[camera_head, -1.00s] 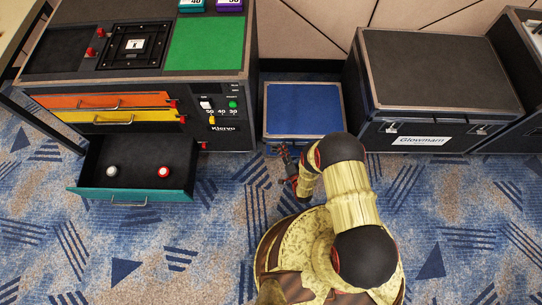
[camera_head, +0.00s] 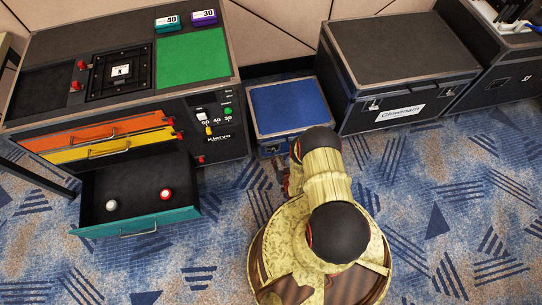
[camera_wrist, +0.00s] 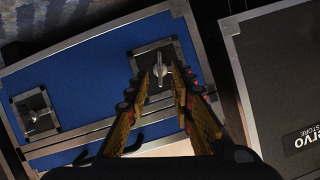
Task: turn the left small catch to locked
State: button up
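The small blue case (camera_head: 288,106) stands on the floor; its blue front fills the left of the wrist view (camera_wrist: 90,75). Two silver wing catches on black plates show on that front in the wrist view. One catch (camera_wrist: 160,69), nearer the black console, lies between and just beyond my fingertips, its wing roughly upright in the picture. The other catch (camera_wrist: 36,113) is farther left there. My gripper (camera_wrist: 163,75) is open, its fingers apart with a narrow gap; contact with the wing cannot be told. In the head view my gripper (camera_head: 281,172) is low before the case, partly hidden by my arm.
The black console (camera_head: 215,110) stands left of the case, its teal drawer (camera_head: 137,222) pulled out with a white and a red knob-like piece inside. A large black case (camera_head: 400,60) stands to the right. Carpet is clear in front.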

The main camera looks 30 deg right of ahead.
aim_at(273, 151)
jog(key=b+x, duration=0.1)
jog(key=x, duration=0.4)
jog(key=shift+b, duration=0.3)
jog(key=c, duration=0.3)
grip_shut()
